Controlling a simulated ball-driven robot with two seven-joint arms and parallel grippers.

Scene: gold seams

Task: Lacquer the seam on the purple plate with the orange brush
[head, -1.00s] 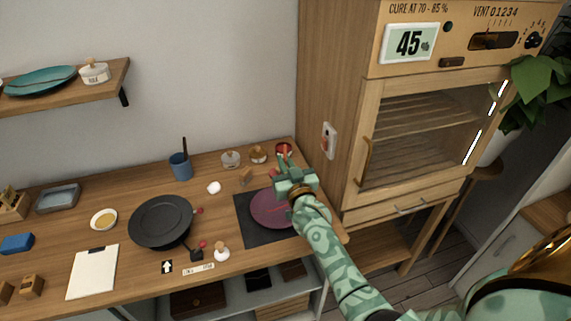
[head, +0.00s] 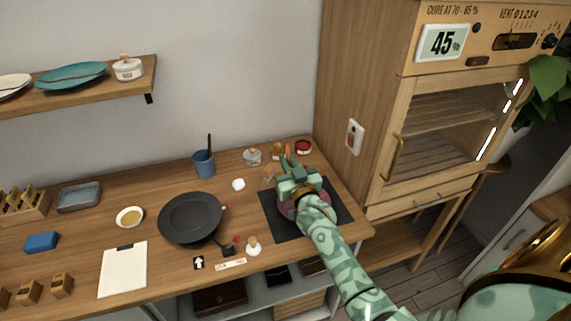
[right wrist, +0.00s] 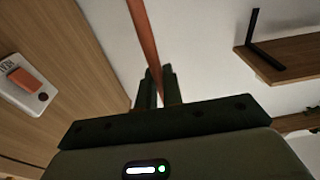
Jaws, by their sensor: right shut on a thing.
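The purple plate (head: 286,210) lies on a dark mat (head: 278,224) near the bench's right end. My right arm and gripper cover most of it, and I cannot make out its seam. My right gripper (head: 292,168) is above the far side of the plate. In the right wrist view, its fingers (right wrist: 158,92) are shut on the orange brush (right wrist: 145,40), whose long thin orange shaft rises from between them. The brush's bristles are hidden, so I cannot tell whether they touch the plate. My left gripper is not in view.
A red-topped jar (head: 303,147) and a glass jar (head: 252,157) stand behind the mat. A black pan (head: 190,218) and a blue cup (head: 204,164) are to the left. The wooden cabinet (head: 365,70) rises close on the right.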

